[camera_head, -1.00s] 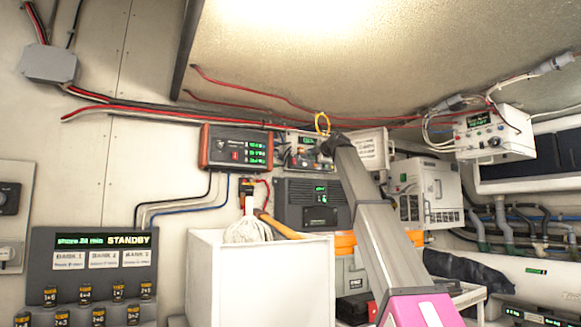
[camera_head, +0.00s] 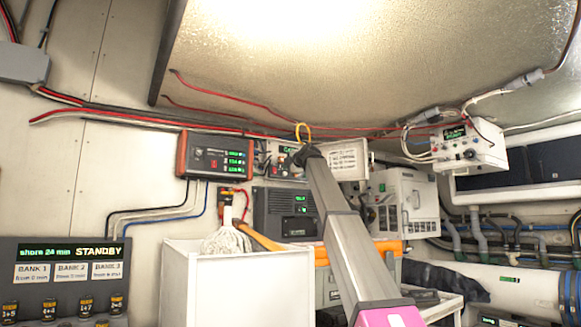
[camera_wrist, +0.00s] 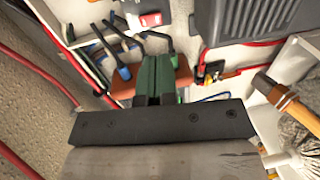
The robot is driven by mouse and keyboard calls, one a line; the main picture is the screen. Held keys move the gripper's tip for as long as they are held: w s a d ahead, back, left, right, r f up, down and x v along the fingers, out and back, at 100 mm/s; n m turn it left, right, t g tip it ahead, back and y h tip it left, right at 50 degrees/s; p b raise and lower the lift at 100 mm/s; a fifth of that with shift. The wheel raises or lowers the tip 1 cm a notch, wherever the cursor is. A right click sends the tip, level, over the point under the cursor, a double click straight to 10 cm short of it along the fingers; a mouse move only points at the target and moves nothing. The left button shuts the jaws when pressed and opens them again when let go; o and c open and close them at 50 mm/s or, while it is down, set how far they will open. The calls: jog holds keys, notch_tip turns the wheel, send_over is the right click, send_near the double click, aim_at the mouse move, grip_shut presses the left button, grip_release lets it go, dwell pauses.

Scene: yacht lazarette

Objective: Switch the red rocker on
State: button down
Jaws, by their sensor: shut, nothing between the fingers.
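A red rocker (camera_wrist: 150,20) shows on a white panel (camera_wrist: 128,12) at the top of the wrist view. In the head view the panel (camera_head: 268,165), with knobs and a small green display, is partly hidden by the end of my arm. My gripper (camera_wrist: 156,62) shows two green fingers shut together with nothing between them. They point towards the panel, below the rocker in the wrist view; I cannot tell if they touch anything. In the head view the dark end of my arm (camera_head: 303,154) is just right of the panel. The rocker's position is unclear.
A red-framed instrument box (camera_head: 213,157) with green readouts hangs left of the panel. A dark vented box (camera_head: 286,212) is below. A white bin (camera_head: 235,287) holds a mop (camera_head: 227,241) and a hammer (camera_wrist: 276,92). Red cables (camera_head: 240,96) run overhead.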

aim_at(275, 173)
jog(key=x, duration=0.9)
jog(key=shift+w+a, duration=0.1)
jog(key=shift+w, duration=0.05)
jog(key=shift+w+a+f, duration=0.1)
jog(key=shift+w+a, duration=0.1)
jog(key=shift+w, duration=0.05)
jog(key=shift+s, duration=0.15)
